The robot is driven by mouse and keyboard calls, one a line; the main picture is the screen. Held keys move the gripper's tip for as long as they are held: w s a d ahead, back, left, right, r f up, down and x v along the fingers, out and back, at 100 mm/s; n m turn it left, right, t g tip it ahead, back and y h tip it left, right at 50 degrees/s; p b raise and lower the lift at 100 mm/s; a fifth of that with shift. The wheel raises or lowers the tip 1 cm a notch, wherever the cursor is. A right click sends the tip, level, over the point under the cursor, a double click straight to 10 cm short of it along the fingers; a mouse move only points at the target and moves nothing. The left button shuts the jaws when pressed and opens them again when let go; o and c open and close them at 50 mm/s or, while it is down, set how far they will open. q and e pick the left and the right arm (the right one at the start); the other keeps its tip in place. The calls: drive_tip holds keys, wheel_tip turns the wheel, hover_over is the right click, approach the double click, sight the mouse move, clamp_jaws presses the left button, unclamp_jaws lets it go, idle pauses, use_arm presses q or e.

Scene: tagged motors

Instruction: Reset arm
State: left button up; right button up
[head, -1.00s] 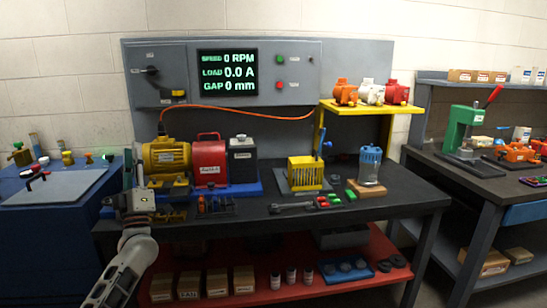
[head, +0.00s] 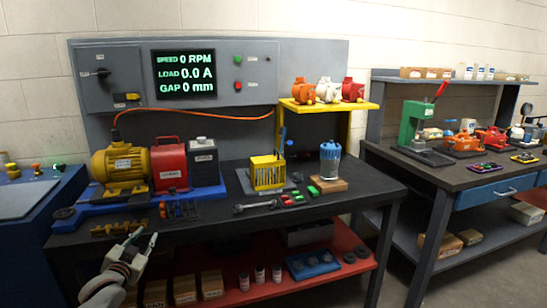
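My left gripper (head: 146,236) comes in from the lower left. Its two fingers are apart with nothing between them, in front of the dark workbench's (head: 215,222) left front edge. My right gripper is out of view. On the bench stand a yellow motor (head: 120,165), a red unit (head: 169,165) and a dark grey unit (head: 205,163) on a blue base. Orange, white and red motors (head: 329,90) sit on a yellow raised shelf (head: 330,106).
A grey panel (head: 270,70) with a display reading 0 RPM, 0.0 A and 0 mm stands behind. A red lower shelf (head: 340,273) carries boxes and bottles. A second bench (head: 430,178) with a green press (head: 418,125) is at right. A wrench (head: 256,206) lies near the front edge.

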use_arm(q)
drive_tip(key=s+d+f+g+h, duration=0.1)
drive_tip(key=s+d+f, duration=0.2)
drive_tip(key=s+f, duration=0.25)
drive_tip(key=s+d+f+g, duration=0.1)
drive_tip(key=s+d+f, duration=0.25)
drive_tip(key=f, duration=0.35)
drive_tip(key=s+d+f+g+h, duration=0.1)
drive_tip(key=s+d+f, duration=0.3)
drive_tip(key=s, duration=0.7)
drive_tip(key=s+d+f+g+h, duration=0.1)
drive_tip(key=s+d+f, duration=0.4)
drive_tip(key=s, duration=0.7)
drive_tip(key=s+d+f+g, duration=0.2)
drive_tip(key=s+d+f, duration=0.3)
drive_tip(key=s, duration=0.7)
drive_tip(key=shift+f+n+h, duration=0.3)
drive_tip(key=shift+h, duration=0.1)
